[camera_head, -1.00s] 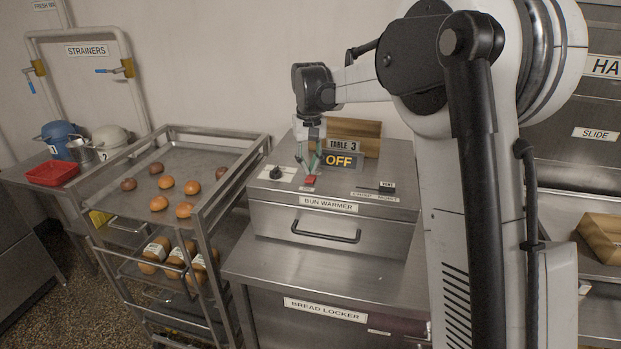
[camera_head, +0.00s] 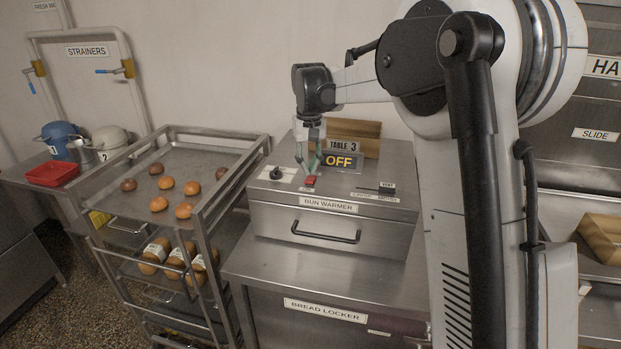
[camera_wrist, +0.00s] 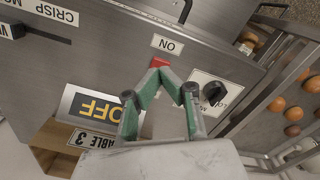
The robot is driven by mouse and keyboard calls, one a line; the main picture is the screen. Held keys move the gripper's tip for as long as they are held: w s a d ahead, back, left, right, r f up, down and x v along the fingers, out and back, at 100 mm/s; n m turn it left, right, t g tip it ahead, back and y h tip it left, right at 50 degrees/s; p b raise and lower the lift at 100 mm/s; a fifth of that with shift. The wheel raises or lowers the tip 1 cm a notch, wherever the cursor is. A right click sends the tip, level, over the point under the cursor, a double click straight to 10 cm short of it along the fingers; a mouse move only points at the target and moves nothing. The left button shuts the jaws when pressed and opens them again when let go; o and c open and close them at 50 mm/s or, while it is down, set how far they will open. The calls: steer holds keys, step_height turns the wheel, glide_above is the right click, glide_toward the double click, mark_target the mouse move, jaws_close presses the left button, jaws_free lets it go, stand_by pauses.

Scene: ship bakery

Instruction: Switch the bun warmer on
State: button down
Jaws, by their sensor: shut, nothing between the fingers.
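The bun warmer (camera_head: 272,225) is a steel box on the counter with a front handle. Its red switch (camera_head: 310,181) sits on the top panel above a small label. In the wrist view the red switch (camera_wrist: 159,61) lies beside a label reading ON. A display (camera_head: 341,162) behind it reads OFF; it also shows in the wrist view (camera_wrist: 95,107). My gripper (camera_head: 308,173) is over the panel at the switch, fingers pointing down. In the wrist view its green fingers (camera_wrist: 168,73) come together, empty, and partly cover the switch. I cannot tell whether they touch it.
A dark knob (camera_head: 276,172) is left of the switch and a slider (camera_head: 387,190) is right. A rack with buns (camera_head: 262,140) is close on the left.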

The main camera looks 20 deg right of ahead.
mark_target(309, 181)
steer(key=shift+f+b, duration=0.85)
steer(key=shift+f, duration=0.5)
stand_by(0.9)
steer(key=shift+r, duration=0.15)
steer(key=shift+r+p, duration=1.75)
steer(key=shift+r, duration=1.6)
